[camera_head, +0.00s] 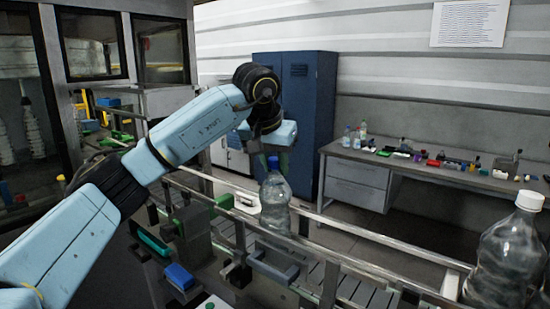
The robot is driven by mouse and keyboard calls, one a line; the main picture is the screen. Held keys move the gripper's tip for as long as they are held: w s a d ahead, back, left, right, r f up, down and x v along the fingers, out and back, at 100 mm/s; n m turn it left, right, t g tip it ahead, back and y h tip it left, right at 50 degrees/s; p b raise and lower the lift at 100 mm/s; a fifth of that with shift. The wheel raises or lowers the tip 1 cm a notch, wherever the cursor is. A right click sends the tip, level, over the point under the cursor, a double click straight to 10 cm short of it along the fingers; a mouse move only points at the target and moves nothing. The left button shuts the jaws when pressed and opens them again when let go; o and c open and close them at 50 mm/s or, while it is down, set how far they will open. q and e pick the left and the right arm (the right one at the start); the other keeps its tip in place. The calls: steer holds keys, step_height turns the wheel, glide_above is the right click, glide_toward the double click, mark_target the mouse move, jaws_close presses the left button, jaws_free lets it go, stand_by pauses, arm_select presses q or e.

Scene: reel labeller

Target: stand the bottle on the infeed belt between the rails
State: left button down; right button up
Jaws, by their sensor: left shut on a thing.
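A clear bottle (275,205) with a blue cap is upright over the infeed belt (350,289), between the long metal rails (385,242). My left gripper (274,160) is above it, pointing down and shut on the bottle at its cap and neck. The fingertips are partly hidden by the wrist and small in the picture. The bottle's base is near the belt, and I cannot tell whether it touches. My right gripper is not in view.
A large clear bottle with a white cap (505,255) stands at the right edge. A grey workbench (365,160) holds several small items at the back right. A blue cabinet (305,110) stands behind the belt. Machine parts and a blue block (179,277) are at the near side.

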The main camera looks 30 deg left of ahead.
arm_select(q)
steer(key=c, duration=1.1)
jaws_free()
steer(key=shift+f, duration=0.1)
steer(key=v, duration=1.2)
steer(key=shift+d, duration=0.1)
